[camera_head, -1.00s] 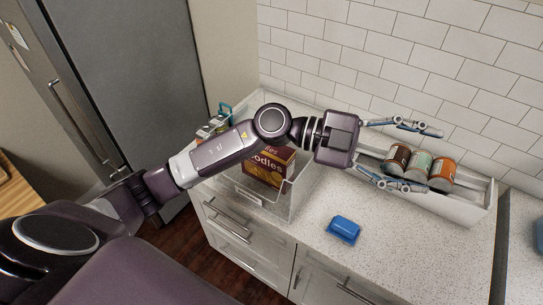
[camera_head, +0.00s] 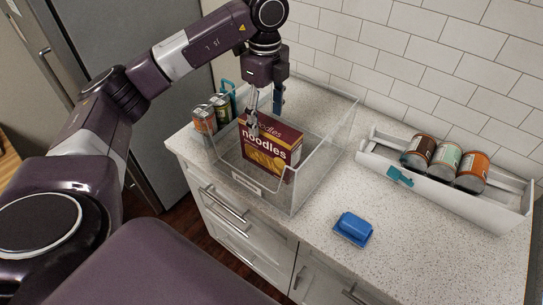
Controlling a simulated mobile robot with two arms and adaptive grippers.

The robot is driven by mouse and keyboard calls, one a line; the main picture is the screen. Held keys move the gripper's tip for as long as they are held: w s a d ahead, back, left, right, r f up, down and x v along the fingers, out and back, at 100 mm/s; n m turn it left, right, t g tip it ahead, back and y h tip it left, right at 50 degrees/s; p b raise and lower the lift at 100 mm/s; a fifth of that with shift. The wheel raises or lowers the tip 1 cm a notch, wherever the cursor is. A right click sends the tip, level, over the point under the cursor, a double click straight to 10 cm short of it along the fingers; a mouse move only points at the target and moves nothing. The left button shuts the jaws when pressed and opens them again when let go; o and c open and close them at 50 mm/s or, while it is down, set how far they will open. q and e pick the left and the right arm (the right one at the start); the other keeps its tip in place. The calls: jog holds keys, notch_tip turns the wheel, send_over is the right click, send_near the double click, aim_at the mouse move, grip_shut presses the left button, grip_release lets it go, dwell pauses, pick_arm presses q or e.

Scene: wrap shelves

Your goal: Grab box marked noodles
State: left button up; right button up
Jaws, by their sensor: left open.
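The dark red noodles box (camera_head: 268,152) stands upright in a clear bin (camera_head: 297,190) on the counter, its printed front facing me. My left gripper (camera_head: 264,110) points down over the bin, right at the top of the box. Its fingers are open; one finger shows in front of the box's upper left part and the other is further right, behind it. I cannot tell whether the fingers touch the box. My right gripper is not in view.
Several cans (camera_head: 206,120) stand left of the bin. A white tray (camera_head: 440,190) with three cans (camera_head: 446,162) lies at the right. A blue butter dish (camera_head: 353,228) sits on the front counter. The counter (camera_head: 330,200) between is clear.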

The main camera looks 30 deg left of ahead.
aim_at(269, 141)
pick_arm(q)
jog(key=shift+s+f, duration=0.1)
jog(key=shift+f, duration=0.55)
jog(key=f+p, duration=0.1)
jog(key=f, duration=0.1)
jog(key=f+p, duration=0.1)
jog(key=f, duration=0.1)
jog(key=d+f+p, duration=0.1)
jog(key=f, duration=0.1)
jog(key=shift+f, duration=0.85)
jog(key=c, duration=1.6)
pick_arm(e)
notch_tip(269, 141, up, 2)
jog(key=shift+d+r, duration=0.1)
